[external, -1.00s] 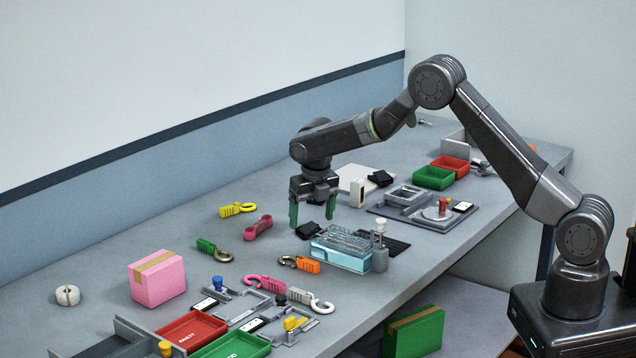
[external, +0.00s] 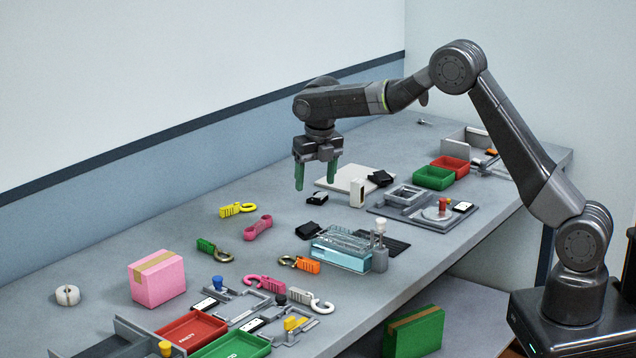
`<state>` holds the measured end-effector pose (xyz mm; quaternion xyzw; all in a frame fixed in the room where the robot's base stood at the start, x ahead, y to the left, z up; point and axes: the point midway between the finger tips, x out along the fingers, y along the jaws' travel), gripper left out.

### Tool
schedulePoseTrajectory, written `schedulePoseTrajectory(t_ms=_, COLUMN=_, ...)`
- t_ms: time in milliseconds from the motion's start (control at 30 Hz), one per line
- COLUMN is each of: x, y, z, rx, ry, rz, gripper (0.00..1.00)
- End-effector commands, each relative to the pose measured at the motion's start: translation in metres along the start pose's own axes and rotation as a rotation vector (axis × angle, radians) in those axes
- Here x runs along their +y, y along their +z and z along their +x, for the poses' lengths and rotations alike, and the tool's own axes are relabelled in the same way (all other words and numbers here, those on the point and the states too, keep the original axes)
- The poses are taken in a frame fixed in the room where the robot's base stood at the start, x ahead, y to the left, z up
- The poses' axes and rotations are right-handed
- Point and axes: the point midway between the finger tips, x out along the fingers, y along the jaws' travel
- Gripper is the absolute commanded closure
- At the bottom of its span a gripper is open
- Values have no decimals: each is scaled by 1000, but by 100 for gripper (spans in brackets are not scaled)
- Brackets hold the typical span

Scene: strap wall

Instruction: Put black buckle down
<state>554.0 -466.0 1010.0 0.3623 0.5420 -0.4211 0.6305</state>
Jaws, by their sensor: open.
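A black buckle (external: 308,230) lies on the grey bench, close to the left end of a clear, bluish box (external: 342,249). My gripper (external: 316,186) hangs in the air behind and above the buckle, pointing down. Its two green fingers are apart and nothing shows between them. A second black piece (external: 380,178) lies farther back beside a white board; I cannot tell what it is.
A small black-and-white item (external: 317,198) shows just below my fingers. A white block (external: 357,193) stands to the right. Yellow (external: 238,210) and pink (external: 258,228) pieces lie to the left. Green (external: 433,178) and red (external: 450,166) trays stand at the back right.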

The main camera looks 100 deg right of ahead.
Motion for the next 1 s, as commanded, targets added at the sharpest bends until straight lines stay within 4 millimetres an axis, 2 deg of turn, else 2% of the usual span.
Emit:
schedulePoseTrajectory(t_ms=133, x=-4, y=5, z=2, rx=-19, ry=-3, rz=3, gripper=34)
schedulePoseTrajectory(t_ms=233, x=-17, y=26, z=8, rx=-97, ry=-13, rz=11, gripper=34)
schedulePoseTrajectory(t_ms=367, x=-50, y=76, z=15, rx=-298, ry=-34, rz=9, gripper=34)
schedulePoseTrajectory(t_ms=500, x=-83, y=134, z=12, rx=-547, ry=-45, rz=-44, gripper=34)
schedulePoseTrajectory(t_ms=600, x=-100, y=166, z=6, rx=-705, ry=-37, rz=-111, gripper=34)
schedulePoseTrajectory(t_ms=700, x=-111, y=190, z=0, rx=-844, ry=-14, rz=-200, gripper=34)
schedulePoseTrajectory(t_ms=833, x=-115, y=208, z=-6, rx=-991, ry=40, rz=-346, gripper=34)
schedulePoseTrajectory(t_ms=1000, x=-110, y=208, z=-2, rx=-1112, ry=158, rz=-568, gripper=34)
